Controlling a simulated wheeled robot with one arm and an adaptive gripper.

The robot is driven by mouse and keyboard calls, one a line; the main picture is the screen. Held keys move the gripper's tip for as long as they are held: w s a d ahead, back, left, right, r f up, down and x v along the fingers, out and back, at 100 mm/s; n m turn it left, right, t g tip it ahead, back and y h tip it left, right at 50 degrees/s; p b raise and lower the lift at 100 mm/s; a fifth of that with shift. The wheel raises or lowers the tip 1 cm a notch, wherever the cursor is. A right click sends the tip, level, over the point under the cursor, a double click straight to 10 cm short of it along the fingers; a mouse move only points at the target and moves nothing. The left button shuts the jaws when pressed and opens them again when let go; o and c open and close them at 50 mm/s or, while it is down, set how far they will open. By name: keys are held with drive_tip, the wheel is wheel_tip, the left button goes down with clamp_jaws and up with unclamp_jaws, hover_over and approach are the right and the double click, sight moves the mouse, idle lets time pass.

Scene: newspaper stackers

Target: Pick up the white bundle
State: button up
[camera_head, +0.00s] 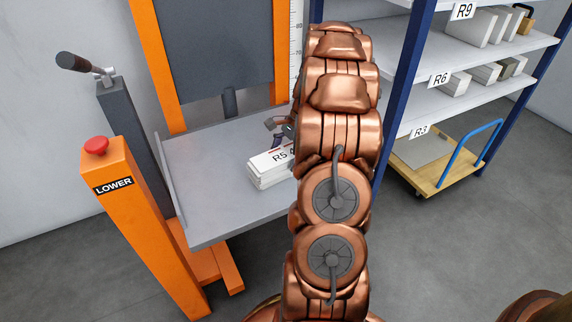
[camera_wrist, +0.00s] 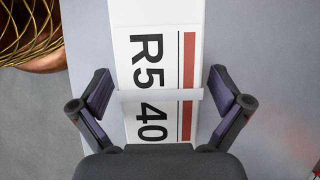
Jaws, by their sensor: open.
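The white bundle (camera_head: 268,171) lies on the grey platform (camera_head: 215,205) of the orange stacker. Its label reads R5 in the head view, and R5 40 with a red stripe in the wrist view (camera_wrist: 160,45). A pale band crosses its top. My gripper (camera_wrist: 160,90) is open above the bundle, with one dark finger on each side of it. Whether the fingers reach down beside the bundle or touch it is hard to tell. In the head view my arm hides the bundle's right end and most of my gripper (camera_head: 284,128).
An orange post (camera_head: 140,220) with a red button and the word LOWER stands at the left, near a grey lever post (camera_head: 130,135). Blue-framed shelves (camera_head: 455,95) with several bundles stand at the right. A cart (camera_head: 450,170) with a blue handle is under them.

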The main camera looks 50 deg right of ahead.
drive_tip(key=shift+w+a+f, duration=0.1)
drive_tip(key=shift+a+f, duration=0.15)
drive_tip(key=shift+f, duration=0.4)
drive_tip(key=c, duration=1.9)
drive_tip(key=shift+r, duration=0.15)
drive_tip(key=shift+r+p, duration=0.3)
drive_tip(key=shift+r, duration=0.3)
wheel_tip(320, 180, up, 3)
drive_tip(key=shift+f+p, duration=0.2)
drive_tip(key=shift+p, duration=0.3)
drive_tip(key=s+a+r+p, duration=0.1)
drive_tip(key=s+p, duration=0.1)
drive_tip(key=s, duration=1.3)
drive_tip(key=shift+s+a+p, duration=0.15)
drive_tip(key=shift+a+p, duration=0.25)
